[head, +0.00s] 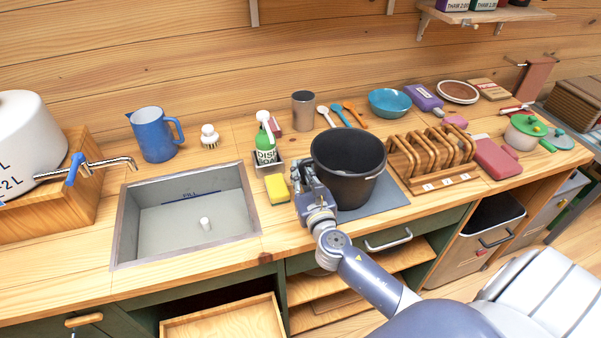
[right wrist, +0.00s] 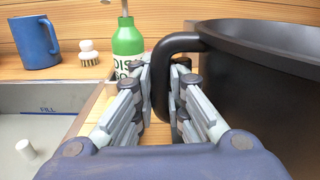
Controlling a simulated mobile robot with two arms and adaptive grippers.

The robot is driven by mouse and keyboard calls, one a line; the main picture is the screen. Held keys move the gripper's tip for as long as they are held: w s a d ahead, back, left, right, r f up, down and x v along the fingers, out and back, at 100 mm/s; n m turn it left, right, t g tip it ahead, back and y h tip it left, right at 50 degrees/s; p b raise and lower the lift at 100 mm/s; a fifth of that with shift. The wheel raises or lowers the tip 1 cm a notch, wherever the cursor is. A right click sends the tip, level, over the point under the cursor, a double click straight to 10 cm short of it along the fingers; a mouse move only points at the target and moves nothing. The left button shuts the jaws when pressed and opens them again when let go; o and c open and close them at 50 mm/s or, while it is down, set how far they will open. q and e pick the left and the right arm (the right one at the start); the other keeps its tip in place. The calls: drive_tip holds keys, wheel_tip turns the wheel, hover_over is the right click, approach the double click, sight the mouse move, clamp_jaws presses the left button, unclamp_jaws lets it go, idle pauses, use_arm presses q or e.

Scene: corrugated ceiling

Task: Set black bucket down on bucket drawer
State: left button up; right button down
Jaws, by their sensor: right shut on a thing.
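The black bucket (head: 348,180) is upright over a grey mat (head: 388,202) on the counter, right of the sink; I cannot tell whether it touches the mat. My right gripper (head: 304,172) is at the bucket's left side. In the right wrist view, my right gripper (right wrist: 163,80) is shut on the bucket's black side handle (right wrist: 172,44), with the bucket wall (right wrist: 265,95) to its right. An open wooden drawer (head: 225,322) shows below the sink; no label marks it as the bucket drawer. My left gripper is not in view.
A sponge (head: 277,188) and a green soap bottle (head: 266,147) stand close left of the bucket. A wooden rack (head: 430,160) is close on its right. The sink (head: 187,212) is empty apart from a small white peg. A pull-out bin (head: 475,238) is under the counter at right.

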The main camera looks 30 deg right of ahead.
drive_tip(key=shift+f, duration=0.15)
drive_tip(key=c, duration=1.6)
unclamp_jaws()
drive_tip(key=shift+o, duration=0.2)
drive_tip(key=shift+s, duration=0.15)
drive_tip(key=b+v, duration=0.2)
drive_tip(key=v, duration=0.9)
drive_tip(key=shift+s+b, duration=0.35)
drive_tip(key=shift+s, duration=0.05)
drive_tip(key=shift+a, duration=0.15)
